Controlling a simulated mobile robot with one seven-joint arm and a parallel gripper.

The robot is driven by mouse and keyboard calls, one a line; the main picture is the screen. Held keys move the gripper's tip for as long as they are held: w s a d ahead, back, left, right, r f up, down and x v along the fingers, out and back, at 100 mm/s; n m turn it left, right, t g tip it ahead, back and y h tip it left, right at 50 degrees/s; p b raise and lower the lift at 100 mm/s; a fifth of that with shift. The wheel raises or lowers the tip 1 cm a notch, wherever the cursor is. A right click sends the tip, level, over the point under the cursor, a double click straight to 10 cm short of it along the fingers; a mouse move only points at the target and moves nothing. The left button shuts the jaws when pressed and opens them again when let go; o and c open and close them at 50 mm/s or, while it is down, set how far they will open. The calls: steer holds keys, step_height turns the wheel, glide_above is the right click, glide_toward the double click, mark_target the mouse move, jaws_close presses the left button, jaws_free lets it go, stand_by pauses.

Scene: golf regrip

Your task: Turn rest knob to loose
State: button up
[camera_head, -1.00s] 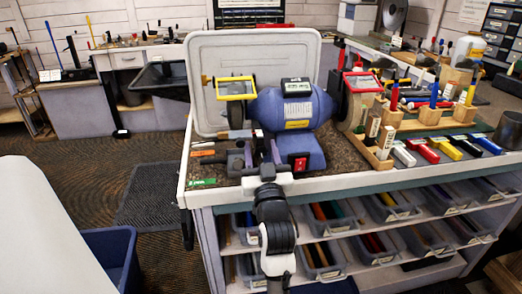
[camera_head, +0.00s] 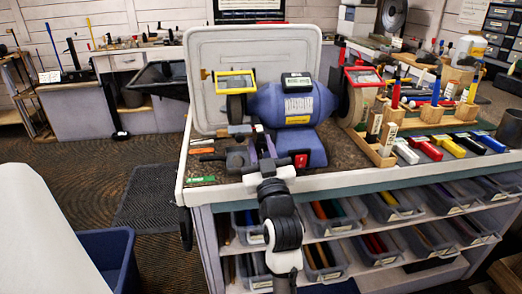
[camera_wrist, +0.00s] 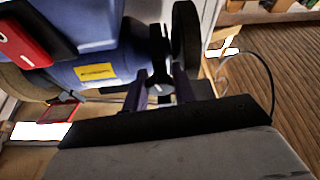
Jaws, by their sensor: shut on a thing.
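A blue bench grinder (camera_head: 290,103) stands on the workbench, with its left wheel (camera_head: 236,107) and a yellow-framed eye shield (camera_head: 236,84). My gripper (camera_head: 262,143) reaches up from the front to the grinder's left side, below and right of that wheel. The wheel (camera_wrist: 186,45) shows just above the fingers.
The red switch (camera_head: 299,160) sits right of my gripper on the grinder base. A dark clamp-like part (camera_head: 237,158) is close at its left. Handled tools and coloured grips (camera_head: 452,149) fill the right side of the bench. Bins (camera_head: 326,222) sit on shelves below.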

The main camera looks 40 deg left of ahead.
steer(key=o, duration=0.9)
steer(key=shift+o, duration=0.2)
steer(key=shift+s+d+f, duration=0.25)
steer(key=shift+d+f, duration=0.05)
steer(key=shift+d, duration=0.1)
steer(key=p+v, duration=0.1)
steer(key=v, duration=1.1)
steer(key=shift+s+d+p, duration=0.25)
steer(key=shift+p, duration=0.15)
steer(key=shift+o, duration=0.2)
steer(key=shift+f, duration=0.15)
